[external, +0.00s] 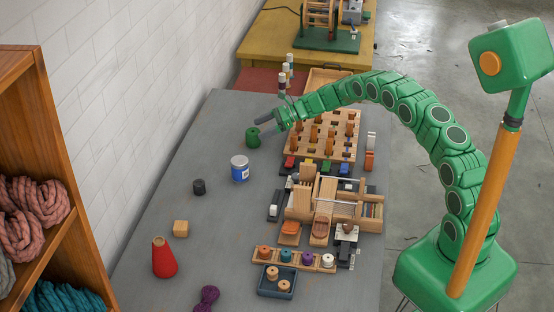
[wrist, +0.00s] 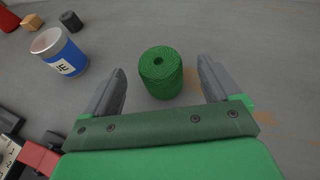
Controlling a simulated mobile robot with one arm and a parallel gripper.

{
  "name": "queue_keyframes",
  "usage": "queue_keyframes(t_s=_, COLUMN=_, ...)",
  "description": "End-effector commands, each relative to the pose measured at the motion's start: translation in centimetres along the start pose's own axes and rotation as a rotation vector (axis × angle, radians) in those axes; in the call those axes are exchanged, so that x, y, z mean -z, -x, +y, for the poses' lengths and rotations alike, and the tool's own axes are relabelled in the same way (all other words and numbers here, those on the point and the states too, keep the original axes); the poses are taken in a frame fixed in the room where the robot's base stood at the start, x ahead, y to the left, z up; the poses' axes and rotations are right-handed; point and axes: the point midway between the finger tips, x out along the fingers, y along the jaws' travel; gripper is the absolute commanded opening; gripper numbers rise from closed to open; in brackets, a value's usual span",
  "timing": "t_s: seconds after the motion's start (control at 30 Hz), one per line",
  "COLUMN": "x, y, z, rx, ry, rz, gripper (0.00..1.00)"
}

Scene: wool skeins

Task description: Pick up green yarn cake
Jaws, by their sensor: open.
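The green yarn cake (external: 252,138) stands upright on the grey table near its left side, towards the wall. In the wrist view the yarn cake (wrist: 161,72) is a squat green cylinder with a small hole in its top. My gripper (external: 260,127) is open and empty, close beside the cake. In the wrist view the two grey fingers of my gripper (wrist: 162,80) point towards the cake, one to each side, with gaps between them and it. How high the fingertips are above the table is hard to tell.
A blue and white can (external: 239,169) stands near the cake, with a dark cylinder (external: 199,187) further off. A wooden peg board (external: 325,136) and a small loom (external: 330,205) lie to the right. The table (external: 219,125) is bare between the cake and the wall.

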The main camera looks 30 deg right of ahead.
Motion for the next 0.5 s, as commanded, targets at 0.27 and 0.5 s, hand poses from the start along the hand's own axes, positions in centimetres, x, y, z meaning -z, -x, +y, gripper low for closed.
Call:
queue_keyframes(t_s=0.27, x=-0.1, y=-3.4, z=0.2, rx=-0.004, ry=-0.002, rz=0.0, gripper=0.9)
queue_keyframes(t_s=0.5, x=-0.2, y=-4.3, z=0.1, rx=-0.002, ry=-0.002, rz=0.0, gripper=0.9)
